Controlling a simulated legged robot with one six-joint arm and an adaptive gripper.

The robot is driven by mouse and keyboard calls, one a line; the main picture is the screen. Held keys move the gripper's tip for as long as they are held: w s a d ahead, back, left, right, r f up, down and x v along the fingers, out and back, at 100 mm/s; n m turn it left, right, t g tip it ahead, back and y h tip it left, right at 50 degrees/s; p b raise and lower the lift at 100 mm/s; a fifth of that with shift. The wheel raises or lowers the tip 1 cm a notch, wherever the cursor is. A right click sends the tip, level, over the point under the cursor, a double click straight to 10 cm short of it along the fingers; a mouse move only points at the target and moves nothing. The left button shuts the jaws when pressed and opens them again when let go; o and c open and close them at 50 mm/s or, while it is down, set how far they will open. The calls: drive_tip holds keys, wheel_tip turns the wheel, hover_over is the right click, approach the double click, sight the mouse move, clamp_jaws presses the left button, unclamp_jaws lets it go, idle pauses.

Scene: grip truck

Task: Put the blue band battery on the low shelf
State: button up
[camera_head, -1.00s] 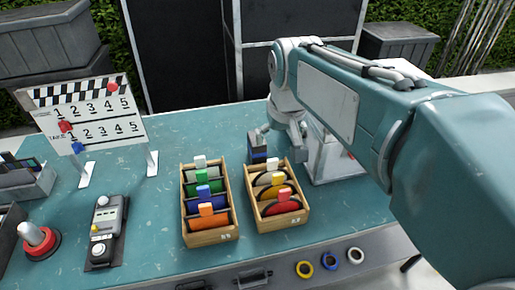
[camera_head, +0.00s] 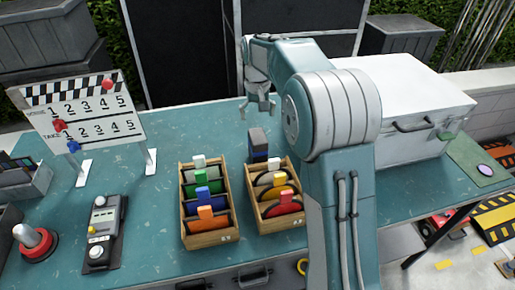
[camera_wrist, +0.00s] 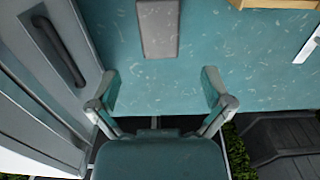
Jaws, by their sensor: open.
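The blue band battery (camera_head: 258,137), a dark grey block with a blue band low on it, stands upright on the teal bench top, just behind the right wooden crate. In the wrist view a plain grey block (camera_wrist: 158,28), seen from above, appears to be the same battery; its band is hidden there. My gripper (camera_head: 260,108) is open and empty, raised above and behind the battery, apart from it. In the wrist view my gripper's fingers (camera_wrist: 162,95) are spread with only bench between them. I cannot make out the low shelf.
Two wooden crates (camera_head: 210,240) of coloured tabs stand in front. A large white case (camera_head: 415,110) stands right, partly behind my arm. A slate board (camera_head: 85,110), a handheld device (camera_head: 104,230) and a red-based knob (camera_head: 35,243) are left. Bench left of the battery is clear.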

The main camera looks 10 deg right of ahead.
sight(258, 135)
wheel_tip(258, 135, down, 8)
drive_tip(key=shift+s+f, duration=0.15)
drive_tip(key=shift+f, duration=0.1)
drive_tip(key=c, duration=1.3)
